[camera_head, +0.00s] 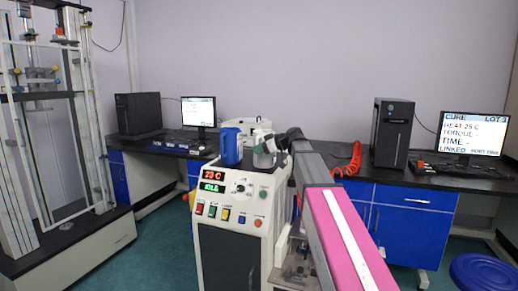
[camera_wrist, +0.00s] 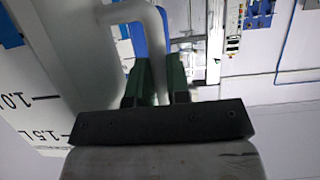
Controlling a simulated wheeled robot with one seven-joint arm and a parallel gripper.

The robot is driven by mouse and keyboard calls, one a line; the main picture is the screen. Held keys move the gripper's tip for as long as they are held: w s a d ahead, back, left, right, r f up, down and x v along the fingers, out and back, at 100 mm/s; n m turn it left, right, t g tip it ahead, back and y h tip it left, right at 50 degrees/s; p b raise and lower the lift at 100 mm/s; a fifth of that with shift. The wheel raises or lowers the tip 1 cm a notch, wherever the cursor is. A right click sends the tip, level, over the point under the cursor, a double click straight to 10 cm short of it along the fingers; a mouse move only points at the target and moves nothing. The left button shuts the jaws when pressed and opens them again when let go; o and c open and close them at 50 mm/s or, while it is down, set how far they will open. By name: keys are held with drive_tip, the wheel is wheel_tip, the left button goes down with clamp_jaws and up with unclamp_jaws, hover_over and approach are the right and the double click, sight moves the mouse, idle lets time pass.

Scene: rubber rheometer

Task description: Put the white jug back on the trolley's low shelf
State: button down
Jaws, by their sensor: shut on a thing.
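The white jug (camera_wrist: 35,95) fills the left of the wrist view, tilted in that picture, with dark volume marks on its wall. Its pale curved handle (camera_wrist: 152,25) passes between the green fingers of my gripper (camera_wrist: 160,75), which is shut on it. In the head view my gripper (camera_head: 277,146) is at the end of my arm, near the top of the cream machine. A pale shape beside it there looks like the white jug (camera_head: 263,154), partly hidden. I cannot tell whether the jug touches the machine top. The trolley's low shelf cannot be made out.
A blue container (camera_head: 230,147) is close left of the jug. The cream machine (camera_head: 238,196) with red and green displays stands below. Dark benches with computers (camera_head: 393,133) line the wall. A blue stool (camera_head: 482,272) is at lower right. A tall frame (camera_head: 45,120) stands left.

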drive_tip(key=c, duration=1.5)
unclamp_jaws()
drive_tip(key=shift+f, duration=0.15)
drive_tip(key=o, duration=0.4)
drive_tip(key=shift+r, duration=0.2)
drive_tip(key=v, duration=1.2)
